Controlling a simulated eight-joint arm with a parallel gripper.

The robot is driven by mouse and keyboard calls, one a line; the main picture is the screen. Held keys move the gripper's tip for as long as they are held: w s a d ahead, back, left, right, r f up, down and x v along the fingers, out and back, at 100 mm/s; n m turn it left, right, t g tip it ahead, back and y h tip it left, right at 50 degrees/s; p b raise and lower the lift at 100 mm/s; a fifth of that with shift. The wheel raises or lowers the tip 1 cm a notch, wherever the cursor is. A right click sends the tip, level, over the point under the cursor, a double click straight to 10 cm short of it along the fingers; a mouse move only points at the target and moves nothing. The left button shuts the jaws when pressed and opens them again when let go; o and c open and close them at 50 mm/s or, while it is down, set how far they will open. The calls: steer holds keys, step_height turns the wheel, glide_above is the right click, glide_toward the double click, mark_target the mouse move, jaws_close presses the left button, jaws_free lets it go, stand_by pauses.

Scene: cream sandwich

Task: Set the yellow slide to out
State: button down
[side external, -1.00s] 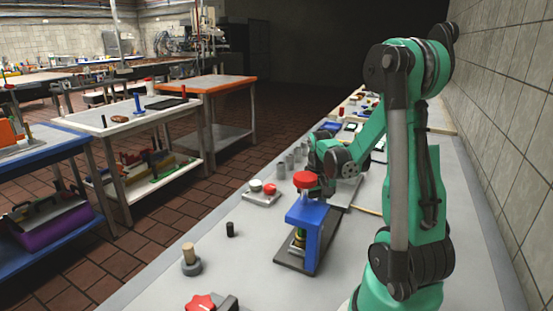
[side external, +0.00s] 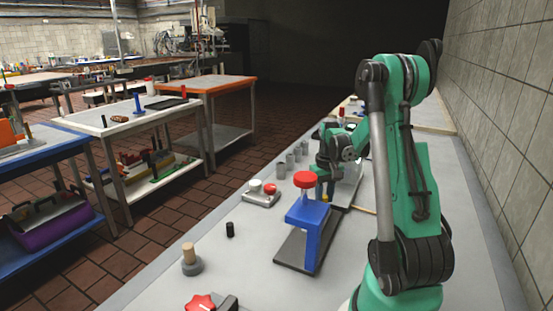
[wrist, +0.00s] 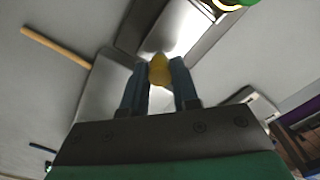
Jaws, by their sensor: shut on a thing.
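The yellow slide's knob (wrist: 159,69) sits between the two fingertips of my gripper (wrist: 160,82) in the wrist view, and the fingers are shut on it. In the side external view, a small yellow bit (side external: 325,198) shows just below my gripper (side external: 325,187), behind the blue press frame (side external: 308,220). A shiny metal strip (wrist: 180,28) runs beyond the knob in the wrist view. How far the slide is in or out is hard to tell.
The press has a red top knob (side external: 305,179) and a dark base plate (side external: 292,253). A box with white and red buttons (side external: 262,193) stands to its left. A black cylinder (side external: 230,229) and a wooden peg on a grey base (side external: 191,262) stand nearer. A wooden stick (wrist: 55,46) lies on the bench.

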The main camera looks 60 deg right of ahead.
steer(key=shift+d, duration=0.7)
steer(key=c, duration=0.7)
jaws_free()
steer(key=shift+o, duration=0.2)
steer(key=shift+r, duration=2.8)
steer(key=shift+a, duration=0.1)
